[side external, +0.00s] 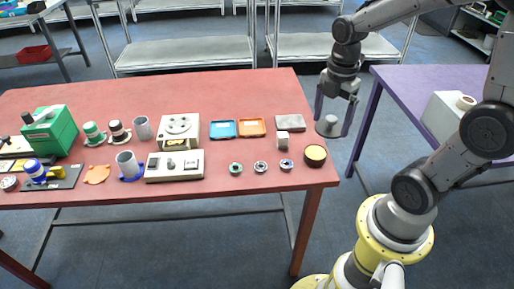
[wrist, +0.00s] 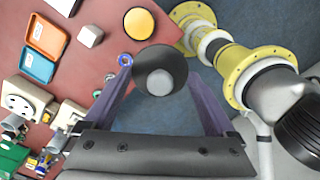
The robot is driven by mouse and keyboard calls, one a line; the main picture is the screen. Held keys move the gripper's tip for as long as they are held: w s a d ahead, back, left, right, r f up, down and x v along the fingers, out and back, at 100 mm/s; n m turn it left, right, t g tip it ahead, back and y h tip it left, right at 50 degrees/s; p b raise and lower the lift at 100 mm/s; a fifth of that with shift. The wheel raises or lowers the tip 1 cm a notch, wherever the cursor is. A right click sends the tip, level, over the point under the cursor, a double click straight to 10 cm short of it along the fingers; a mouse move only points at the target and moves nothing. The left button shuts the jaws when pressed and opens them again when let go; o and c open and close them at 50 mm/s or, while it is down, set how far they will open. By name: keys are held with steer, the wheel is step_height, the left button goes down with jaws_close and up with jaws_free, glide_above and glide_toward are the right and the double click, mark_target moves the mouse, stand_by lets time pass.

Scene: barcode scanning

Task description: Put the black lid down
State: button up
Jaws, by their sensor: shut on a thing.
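My gripper (side external: 334,116) is shut on the black lid (side external: 328,126), a round piece that looks grey in the side view, with a paler round top. In the wrist view the dark lid (wrist: 160,72) sits between the two purple fingers of my gripper (wrist: 158,64). The lid is held in the air just past the right edge of the red table (side external: 232,88), with floor showing beneath and around it. A dark round container with a yellow-tan top (side external: 315,155) stands at the table's right front corner; it also shows in the wrist view (wrist: 138,23).
A grey block (side external: 283,140), a flat grey plate (side external: 290,122), blue (side external: 222,129) and orange (side external: 252,127) trays and several small rings lie left of the container. A purple table (side external: 395,90) holds a white box (side external: 445,115) at right. The red table's middle back is clear.

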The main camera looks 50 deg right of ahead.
steer(key=w+a+f, duration=0.1)
steer(key=w+a, duration=0.1)
steer(key=w, duration=0.4)
steer(key=n, duration=0.2)
glide_above(253, 149)
steer(key=f, duration=1.2)
steer(key=shift+s, duration=0.4)
steer(key=shift+w+f, duration=0.25)
steer(key=shift+f, duration=0.1)
steer(key=shift+w+f, duration=0.15)
steer(key=shift+f, duration=1.55)
steer(key=shift+f, duration=0.15)
steer(key=o, duration=1)
